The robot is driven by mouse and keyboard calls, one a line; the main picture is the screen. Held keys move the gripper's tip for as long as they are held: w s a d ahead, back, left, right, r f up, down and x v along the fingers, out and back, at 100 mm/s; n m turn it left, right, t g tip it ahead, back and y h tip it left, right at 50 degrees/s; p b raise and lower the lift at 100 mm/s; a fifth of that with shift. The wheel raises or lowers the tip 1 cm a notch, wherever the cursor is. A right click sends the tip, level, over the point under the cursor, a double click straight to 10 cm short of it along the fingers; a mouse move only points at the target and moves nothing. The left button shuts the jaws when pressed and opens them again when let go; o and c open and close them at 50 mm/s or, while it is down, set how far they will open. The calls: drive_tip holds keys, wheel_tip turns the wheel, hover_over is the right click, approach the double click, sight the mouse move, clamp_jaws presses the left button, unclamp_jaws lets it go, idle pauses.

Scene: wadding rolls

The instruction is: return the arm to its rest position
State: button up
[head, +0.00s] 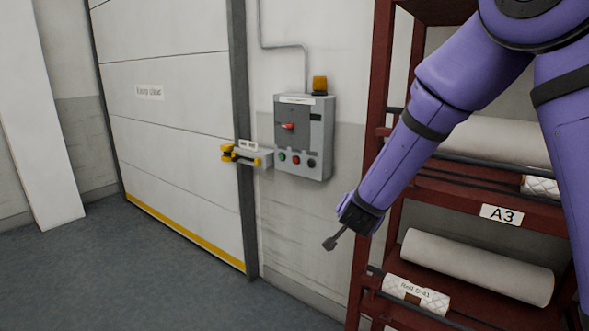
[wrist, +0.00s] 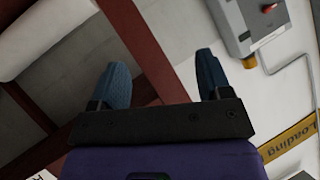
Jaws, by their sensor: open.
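My purple arm reaches in from the upper right of the head view and points down to the left. My gripper (head: 333,241) is at its end, in front of the left post of the red rack and below the grey control box. In the wrist view, the two dark blue fingers of my gripper (wrist: 163,80) stand apart with nothing between them. A red rack post passes behind the gap between them. In the head view only one finger can be made out.
The red rack (head: 366,210) holds white rolls (head: 478,265) on its shelves, with an A3 label (head: 501,214). The grey control box (head: 304,135) and a yellow latch (head: 240,154) are beside the large white door (head: 170,120). The floor (head: 150,280) in front of the door is clear.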

drive_tip(key=s+d+r+n+g+y, duration=0.1)
drive_tip(key=s+d+r+n+y, duration=0.1)
drive_tip(key=s+r, duration=0.45)
drive_tip(key=s+d+r+n+g+y, duration=0.1)
drive_tip(key=s+d+r+n+y, duration=0.15)
drive_tip(key=s+r, duration=0.45)
drive_tip(key=s+d+r+n+g+h, duration=0.1)
drive_tip(key=s+d, duration=0.4)
drive_tip(key=s, duration=0.7)
drive_tip(key=s+d+r+n+g+h, duration=0.1)
drive_tip(key=s+d, duration=0.4)
drive_tip(key=s, duration=0.7)
drive_tip(key=r+n+g, duration=0.1)
drive_tip(key=r+g, duration=0.1)
drive_tip(key=shift+g, duration=0.4)
